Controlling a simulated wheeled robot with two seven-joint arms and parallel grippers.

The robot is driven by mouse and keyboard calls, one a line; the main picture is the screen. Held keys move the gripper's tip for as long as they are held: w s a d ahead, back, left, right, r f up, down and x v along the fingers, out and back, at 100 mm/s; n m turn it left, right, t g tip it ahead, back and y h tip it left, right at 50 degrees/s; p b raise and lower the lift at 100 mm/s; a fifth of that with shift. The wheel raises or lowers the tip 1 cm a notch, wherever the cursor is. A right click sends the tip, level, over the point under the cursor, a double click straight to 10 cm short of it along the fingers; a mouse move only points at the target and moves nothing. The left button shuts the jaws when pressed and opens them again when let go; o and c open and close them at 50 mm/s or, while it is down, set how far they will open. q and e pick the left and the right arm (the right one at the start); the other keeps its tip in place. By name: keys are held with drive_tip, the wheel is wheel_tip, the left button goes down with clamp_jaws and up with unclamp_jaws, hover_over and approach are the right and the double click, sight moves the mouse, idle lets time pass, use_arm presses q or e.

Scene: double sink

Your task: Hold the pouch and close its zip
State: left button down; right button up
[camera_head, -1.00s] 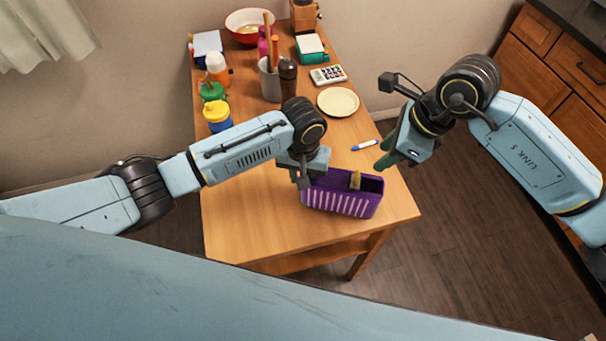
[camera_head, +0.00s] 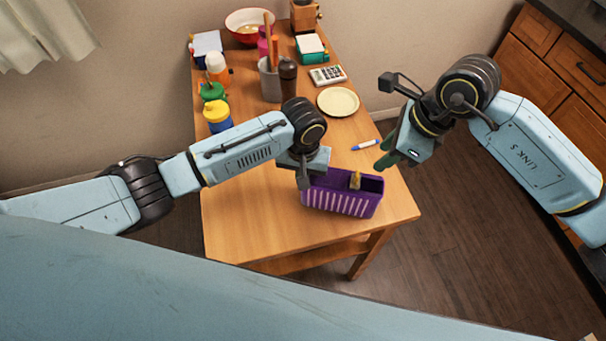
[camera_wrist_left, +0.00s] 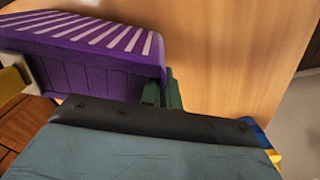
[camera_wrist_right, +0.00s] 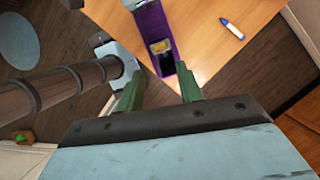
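The purple pouch (camera_head: 340,202) with white stripes stands on the near right part of the wooden table. Its top is open, showing a dark inside, with a yellow tab (camera_head: 355,180) at the opening; the tab also shows in the right wrist view (camera_wrist_right: 160,46). My left gripper (camera_head: 303,182) is at the pouch's left end. In the left wrist view its green fingers (camera_wrist_left: 163,92) are close together at the pouch's end wall and appear shut on it. My right gripper (camera_head: 384,160) is apart from the pouch, to its right and above; its fingers (camera_wrist_right: 158,92) are spread and empty.
A blue-and-white marker (camera_head: 365,145) lies behind the pouch. A plate (camera_head: 338,101), calculator (camera_head: 328,75), pepper mill (camera_head: 288,78) and several bottles stand farther back. The table's front and right edges are close to the pouch. Bare table lies in front of it.

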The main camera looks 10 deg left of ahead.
drive_tip(key=shift+c, duration=0.3)
drive_tip(key=c, duration=0.5)
drive_tip(key=shift+d+f, duration=0.1)
drive_tip(key=shift+d, duration=0.05)
drive_tip(key=shift+c, duration=1.1)
drive_tip(key=d, duration=0.1)
drive_tip(key=d+f+y, duration=0.1)
drive_tip(key=d+f+n+g+y, duration=0.1)
drive_tip(key=d, duration=0.1)
clamp_jaws()
drive_tip(key=d+y, duration=0.3)
drive_tip(key=d, duration=0.3)
drive_tip(key=shift+w+n, duration=0.4)
drive_tip(key=shift+f, duration=0.1)
